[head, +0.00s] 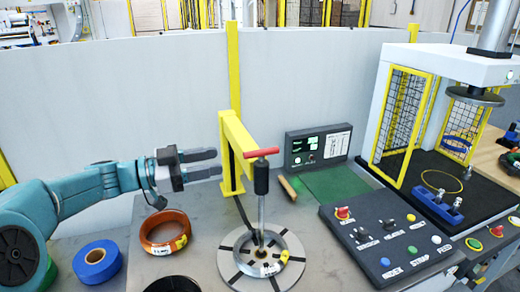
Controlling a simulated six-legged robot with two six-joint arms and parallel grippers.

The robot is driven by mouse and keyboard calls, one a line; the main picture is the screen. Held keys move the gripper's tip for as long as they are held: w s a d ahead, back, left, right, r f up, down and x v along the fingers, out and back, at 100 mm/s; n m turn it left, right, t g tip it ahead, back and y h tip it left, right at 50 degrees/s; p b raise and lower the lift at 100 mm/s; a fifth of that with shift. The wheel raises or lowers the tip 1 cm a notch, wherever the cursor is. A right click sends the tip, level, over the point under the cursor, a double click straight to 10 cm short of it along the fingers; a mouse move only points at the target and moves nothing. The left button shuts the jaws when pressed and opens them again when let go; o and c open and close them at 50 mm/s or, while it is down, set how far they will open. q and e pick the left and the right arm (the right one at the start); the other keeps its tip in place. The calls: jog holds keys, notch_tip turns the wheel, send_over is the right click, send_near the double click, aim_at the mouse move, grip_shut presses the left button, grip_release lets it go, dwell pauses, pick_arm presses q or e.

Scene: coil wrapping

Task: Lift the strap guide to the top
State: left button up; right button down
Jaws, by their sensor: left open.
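I cannot tell for sure which part is the strap guide. A vertical rod with a black sleeve (261,180) and a red T-handle (262,152) stands over the round turntable (238,272). A yellow bracket (236,140) rises behind it, and a dark strap runs down toward the turntable. A grey coil (290,265) lies on the turntable around the rod's foot. My left gripper (217,163) is open and empty, pointing right. In the picture its fingertips are just left of the yellow bracket. My right gripper is out of view.
A copper coil (165,228) and a blue tape roll (97,259) lie at the left. A sloped button panel (385,240) and a small screen box (318,146) stand right. A caged press (408,115) is far right. A grey wall runs behind.

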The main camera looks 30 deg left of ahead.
aim_at(260, 154)
pick_arm(q)
jog(key=p+x, duration=0.1)
jog(key=x, duration=0.3)
jog(key=p+x, duration=0.2)
jog(key=x, duration=0.2)
jog(key=w+a+f+p+x, duration=0.1)
jog(key=x, duration=0.3)
jog(key=shift+w+d, duration=0.15)
jog(key=shift+w, duration=0.05)
jog(key=shift+w+f, duration=0.1)
jog(key=shift+w, duration=0.1)
jog(key=shift+s+d+r, duration=0.3)
jog(key=shift+s+r, duration=0.05)
jog(key=shift+s, duration=0.25)
jog(key=c, duration=0.3)
jog(key=shift+a+f, duration=0.1)
jog(key=shift+a, duration=0.05)
grip_shut()
jog(key=shift+a, duration=0.1)
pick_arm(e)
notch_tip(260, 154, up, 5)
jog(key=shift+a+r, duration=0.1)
